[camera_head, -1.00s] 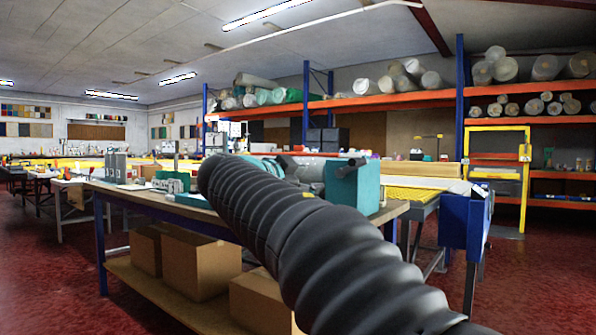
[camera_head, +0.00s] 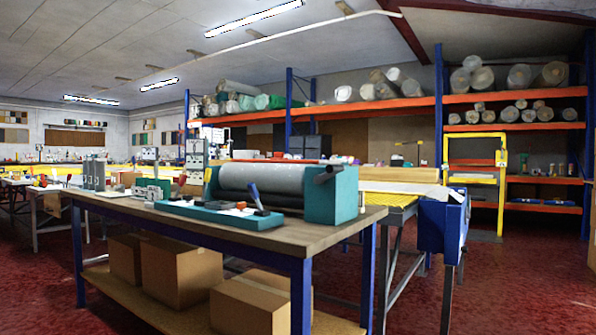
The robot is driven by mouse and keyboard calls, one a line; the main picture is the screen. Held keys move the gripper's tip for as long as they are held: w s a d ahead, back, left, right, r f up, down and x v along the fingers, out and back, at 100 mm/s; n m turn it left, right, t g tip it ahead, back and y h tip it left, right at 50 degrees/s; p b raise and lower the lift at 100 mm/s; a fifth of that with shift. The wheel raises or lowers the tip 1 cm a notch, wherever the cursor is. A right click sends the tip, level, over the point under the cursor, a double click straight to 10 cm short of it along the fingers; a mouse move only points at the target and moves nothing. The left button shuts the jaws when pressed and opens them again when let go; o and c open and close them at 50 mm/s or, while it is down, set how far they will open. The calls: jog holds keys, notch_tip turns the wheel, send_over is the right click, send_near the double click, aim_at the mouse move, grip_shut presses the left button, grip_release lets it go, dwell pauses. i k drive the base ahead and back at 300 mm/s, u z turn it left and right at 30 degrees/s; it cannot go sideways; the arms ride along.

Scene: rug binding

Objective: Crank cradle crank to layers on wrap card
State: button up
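A teal machine with a large grey roller (camera_head: 262,180) stands on the workbench (camera_head: 340,222). A dark cylindrical part (camera_head: 328,174) sticks out at the top of its teal right end block (camera_head: 332,198). I cannot tell which part is the cradle crank, and no wrap card can be made out. My gripper is not in view.
Cardboard boxes (camera_head: 180,270) sit on the bench's lower shelf. A blue bin (camera_head: 442,228) hangs at the end of a yellow-topped table (camera_head: 395,187) to the right. Orange-beamed racks (camera_head: 420,101) hold rolls behind. Red floor is clear at the right.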

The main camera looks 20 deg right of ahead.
aim_at(332, 170)
jog(key=u, duration=0.1)
jog(key=i, duration=0.25)
jog(key=z, duration=2.15)
jog(key=i, duration=0.25)
jog(key=u, duration=1.3)
